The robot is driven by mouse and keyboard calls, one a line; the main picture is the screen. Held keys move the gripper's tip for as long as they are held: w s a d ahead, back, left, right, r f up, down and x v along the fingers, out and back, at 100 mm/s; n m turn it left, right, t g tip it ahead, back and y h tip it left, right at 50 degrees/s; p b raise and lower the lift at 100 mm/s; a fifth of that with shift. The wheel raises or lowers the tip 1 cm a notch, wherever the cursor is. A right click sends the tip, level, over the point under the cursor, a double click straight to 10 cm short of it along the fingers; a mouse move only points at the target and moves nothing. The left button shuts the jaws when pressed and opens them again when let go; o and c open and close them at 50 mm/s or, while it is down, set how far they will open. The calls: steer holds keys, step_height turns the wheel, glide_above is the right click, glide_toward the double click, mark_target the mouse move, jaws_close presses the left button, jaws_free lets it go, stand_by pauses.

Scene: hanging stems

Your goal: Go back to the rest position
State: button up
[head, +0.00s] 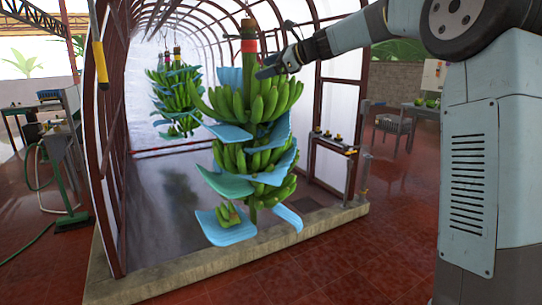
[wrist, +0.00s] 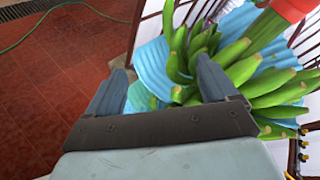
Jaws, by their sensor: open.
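My gripper (head: 270,70) is at the top right of the near hanging banana stem in the head view, close to its upper hand of green bananas (head: 260,100). In the wrist view my gripper (wrist: 165,75) has its two fingers spread apart, with nothing held between them. Green bananas (wrist: 265,75) and a light blue sheet (wrist: 150,65) lie beyond the fingers. Whether the fingers touch the bananas cannot be told. The stem has a red band (head: 249,46) near its top and blue sheets (head: 226,184) between its hands.
More banana stems (head: 175,90) hang farther back inside the arched tunnel. A low concrete curb (head: 170,278) edges the tunnel floor. A small shelf (head: 335,145) stands at the right post. A table (head: 420,110) is at the far right. Red tiled floor (head: 350,265) in front is clear.

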steer(key=s+d+f+n+h, duration=0.4)
steer(key=s+d+f+n, duration=0.2)
steer(key=s, duration=0.9)
steer(key=s+d+f+n+h, duration=0.4)
steer(key=s+d+f, duration=0.5)
steer(key=s, duration=0.6)
steer(key=s+d+f+n+g+h, duration=0.1)
steer(key=s+d+f+n+h, duration=0.3)
steer(key=s, duration=1.2)
steer(key=d+f+n, duration=0.3)
steer(key=d, duration=0.2)
steer(key=shift+d+f+n+h, duration=0.2)
steer(key=shift+n+h, duration=0.1)
steer(key=shift+n, duration=0.1)
steer(key=shift+c, duration=0.2)
